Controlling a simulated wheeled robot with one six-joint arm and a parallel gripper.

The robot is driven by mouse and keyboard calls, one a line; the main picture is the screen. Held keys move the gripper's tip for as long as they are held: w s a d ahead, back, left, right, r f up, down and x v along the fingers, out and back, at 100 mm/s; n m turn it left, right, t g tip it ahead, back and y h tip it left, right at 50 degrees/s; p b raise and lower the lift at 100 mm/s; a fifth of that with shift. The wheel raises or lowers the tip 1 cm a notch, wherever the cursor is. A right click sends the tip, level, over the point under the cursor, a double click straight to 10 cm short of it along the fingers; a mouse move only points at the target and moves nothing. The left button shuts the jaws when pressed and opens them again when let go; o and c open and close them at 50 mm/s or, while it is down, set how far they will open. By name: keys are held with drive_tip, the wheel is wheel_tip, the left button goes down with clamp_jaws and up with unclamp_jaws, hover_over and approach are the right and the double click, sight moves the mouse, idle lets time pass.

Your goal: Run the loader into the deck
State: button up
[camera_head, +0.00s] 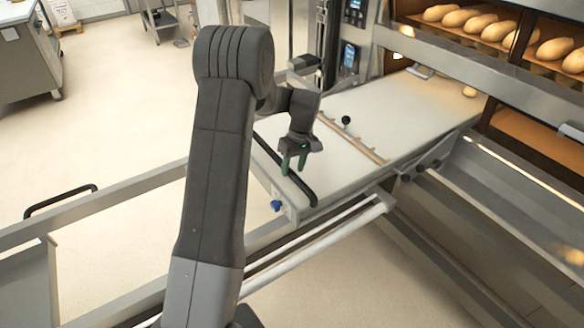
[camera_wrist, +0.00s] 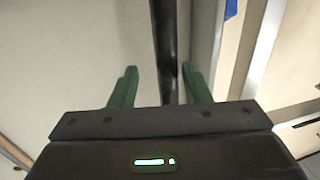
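The loader (camera_head: 400,110) is a long pale flat board with a metal frame. Its far end reaches the mouth of an oven deck (camera_head: 540,135). A black handle bar (camera_head: 265,148) runs across its near end, and it also shows in the wrist view (camera_wrist: 166,45). My gripper (camera_head: 294,165) points down at this bar. It is open, with its green fingers (camera_wrist: 160,85) on either side of the bar in the wrist view. I cannot tell whether they touch it. A wooden strip (camera_head: 352,136) with a black knob (camera_head: 346,120) lies across the board.
Loaves (camera_head: 497,30) fill the lit deck above. A metal rail (camera_head: 480,75) crosses the oven front. A blue knob (camera_head: 277,206) sits on the loader's near corner. Control panels (camera_head: 350,57) stand left of the oven. Open floor (camera_head: 110,120) lies to the left.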

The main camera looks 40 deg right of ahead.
drive_tip(key=shift+a, duration=0.1)
wheel_tip(320, 180, up, 14)
drive_tip(key=d, duration=0.2)
drive_tip(key=shift+s+d+f+p, duration=0.15)
drive_tip(key=shift+d+f+p, duration=0.1)
drive_tip(key=shift+d+p, duration=0.05)
drive_tip(key=a+f, duration=0.1)
drive_tip(key=f, duration=0.3)
drive_tip(key=a+f, duration=0.1)
drive_tip(key=f, duration=0.8)
drive_tip(key=shift+a+f+b, duration=0.3)
drive_tip(key=shift+a+f, duration=0.05)
drive_tip(key=shift+a, duration=0.15)
